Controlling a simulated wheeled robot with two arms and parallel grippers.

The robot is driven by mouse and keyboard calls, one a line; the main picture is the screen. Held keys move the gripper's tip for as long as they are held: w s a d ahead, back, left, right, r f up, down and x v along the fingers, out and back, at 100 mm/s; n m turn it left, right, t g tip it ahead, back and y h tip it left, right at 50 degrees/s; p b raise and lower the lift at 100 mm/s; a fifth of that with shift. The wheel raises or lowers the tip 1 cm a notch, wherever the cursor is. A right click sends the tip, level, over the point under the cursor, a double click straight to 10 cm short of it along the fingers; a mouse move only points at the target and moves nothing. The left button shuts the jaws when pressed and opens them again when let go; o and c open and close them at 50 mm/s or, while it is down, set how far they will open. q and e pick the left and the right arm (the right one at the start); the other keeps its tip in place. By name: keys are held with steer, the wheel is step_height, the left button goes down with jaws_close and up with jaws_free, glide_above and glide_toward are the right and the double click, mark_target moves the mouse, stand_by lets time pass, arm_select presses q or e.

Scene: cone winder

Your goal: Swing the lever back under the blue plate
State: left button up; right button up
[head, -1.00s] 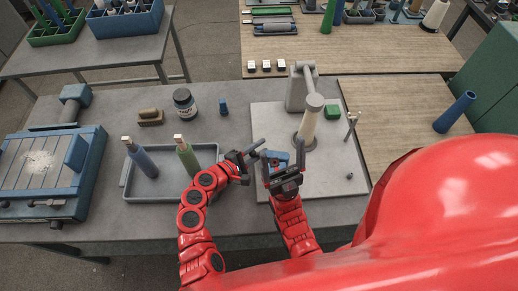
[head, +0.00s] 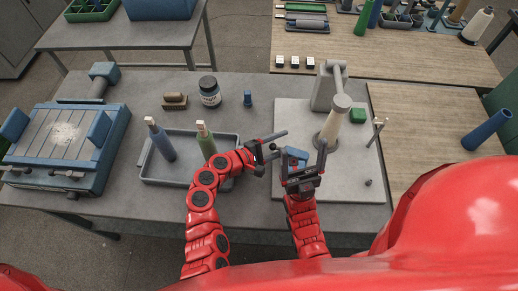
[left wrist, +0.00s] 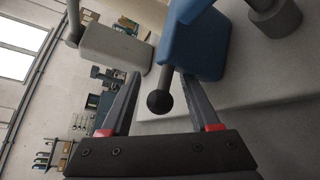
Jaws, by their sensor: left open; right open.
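The lever's dark rod ends in a black ball knob (left wrist: 159,102), which sits between the spread fingers of my left gripper (left wrist: 158,88). The rod runs up beside a blue part (left wrist: 200,45), likely the blue plate. In the head view this blue part (head: 296,153) shows at the left of the grey machine base, partly hidden by my right gripper. My left gripper (head: 280,142) is open just left of it, around the small knob. My right gripper (head: 303,165) is open, its fingers pointing up in front of the blue part. I cannot tell whether any finger touches the lever.

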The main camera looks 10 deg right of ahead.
arm_select(q)
steer(key=v, duration=1.7)
steer(key=shift+s+a+r+p, duration=0.1)
steer(key=shift+s+r+p, duration=0.05)
steer(key=shift+p, duration=0.2)
